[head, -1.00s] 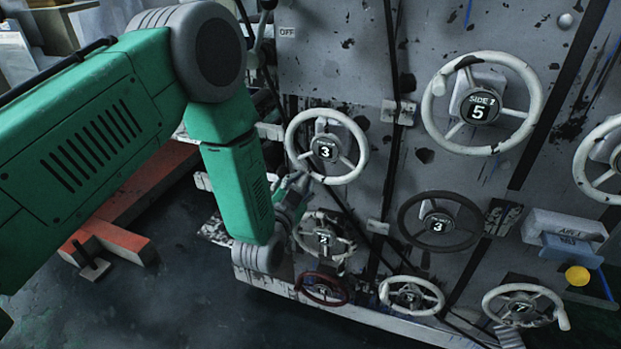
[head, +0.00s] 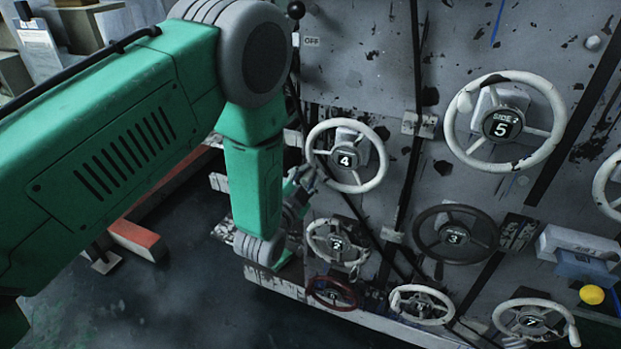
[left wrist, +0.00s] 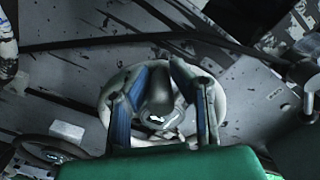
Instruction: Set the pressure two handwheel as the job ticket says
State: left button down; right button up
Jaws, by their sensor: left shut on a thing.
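A white handwheel (head: 346,187) with a dark hub reading 4 is on the grey panel, right of my left arm in the head view. The small name above its number is too blurred to read. My left gripper (head: 311,177) is shut on this wheel at its lower left rim. In the left wrist view, the white wheel (left wrist: 222,103) lies behind the gripper's fingers (left wrist: 160,77), which stand either side of a dark grey part; the exact contact is hard to see. My right gripper is not in view. No job ticket is readable.
Close by are a dark handwheel reading 3 (head: 417,236), a larger white one reading 5 (head: 557,140), a small white one (head: 312,240) just below, and a dark red one (head: 313,296). An OFF plate (head: 310,41) is above. A yellow ball-like thing (head: 592,295) is at lower right.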

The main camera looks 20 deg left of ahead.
pick_arm(q)
jog(key=shift+a+r, duration=0.15)
jog(key=shift+r, duration=0.1)
dwell(0.3)
jog(key=c, duration=1.4)
grip_release()
jog(key=shift+c, duration=0.2)
jog(key=shift+f, duration=0.1)
jog(key=s, duration=1.2)
jog(key=shift+d, duration=0.2)
jog(key=shift+f, duration=0.1)
